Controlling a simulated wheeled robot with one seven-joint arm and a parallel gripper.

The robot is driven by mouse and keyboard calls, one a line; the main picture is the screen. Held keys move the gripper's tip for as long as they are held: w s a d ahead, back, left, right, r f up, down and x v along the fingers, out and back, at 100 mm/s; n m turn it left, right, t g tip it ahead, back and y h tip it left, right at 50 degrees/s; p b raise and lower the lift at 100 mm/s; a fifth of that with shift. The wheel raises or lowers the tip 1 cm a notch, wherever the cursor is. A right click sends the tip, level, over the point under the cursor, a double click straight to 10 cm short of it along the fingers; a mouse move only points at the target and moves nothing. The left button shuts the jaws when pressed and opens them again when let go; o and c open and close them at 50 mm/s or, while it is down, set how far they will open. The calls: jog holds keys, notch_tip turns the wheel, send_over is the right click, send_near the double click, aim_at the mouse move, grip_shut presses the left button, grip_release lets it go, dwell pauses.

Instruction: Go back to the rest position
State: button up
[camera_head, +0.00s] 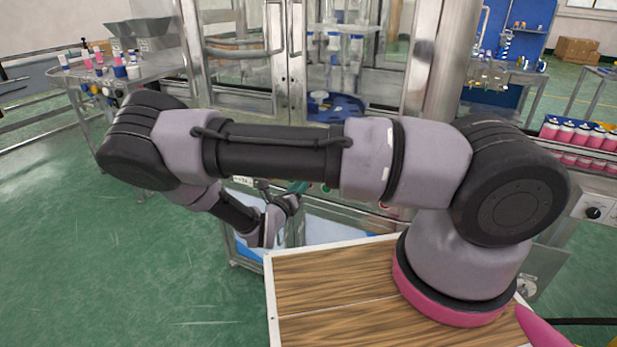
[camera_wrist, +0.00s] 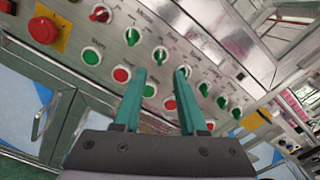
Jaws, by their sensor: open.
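My gripper (camera_wrist: 161,98) has two green fingers. In the wrist view they stand apart with nothing between them. Beyond the fingers is a slanted metal control panel (camera_wrist: 205,60) with red and green buttons and several green rotary knobs. A red button (camera_wrist: 121,74) lies just left of the left finger, and a green button (camera_wrist: 92,56) is further left. I cannot tell the exact gap between the fingertips and the panel. In the head view my arm stretches across the picture and bends down at the left, and the gripper is mostly hidden near the machine's front.
The glass-doored machine (camera_head: 292,60) stands in front of my arm. A metal table with bottles (camera_head: 150,68) is at the left. A red emergency button (camera_wrist: 43,30) sits on the panel. Green floor (camera_head: 120,260) at the left is clear.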

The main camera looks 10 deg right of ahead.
jog(key=shift+s+a, duration=0.4)
jog(key=shift+s, duration=0.1)
jog(key=shift+r, duration=0.1)
jog(key=s+d+r+m+g+y, duration=0.1)
jog(key=s+d+r+m+g, duration=0.3)
jog(key=r+m, duration=0.35)
jog(key=s+d+r+m+g+y, duration=0.1)
jog(key=d+r+m+g, duration=0.2)
jog(key=r+m+g, duration=0.4)
jog(key=s+d+r+m+g+y, duration=0.1)
jog(key=s+d+r+m+g, duration=0.25)
jog(key=r+m, duration=0.4)
jog(key=s+d+r+m+t+y, duration=0.1)
jog(key=s+r+m+t+y, duration=0.2)
jog(key=s+r+m, duration=0.3)
jog(key=s+d+r+m+t+y, duration=0.1)
jog(key=s+r+m+t+y, duration=0.3)
jog(key=r+m, duration=0.7)
jog(key=s+r+y, duration=0.2)
jog(key=s+r, duration=0.1)
jog(key=r, duration=0.2)
jog(key=shift+r+y, duration=0.3)
jog(key=shift+r, duration=0.1)
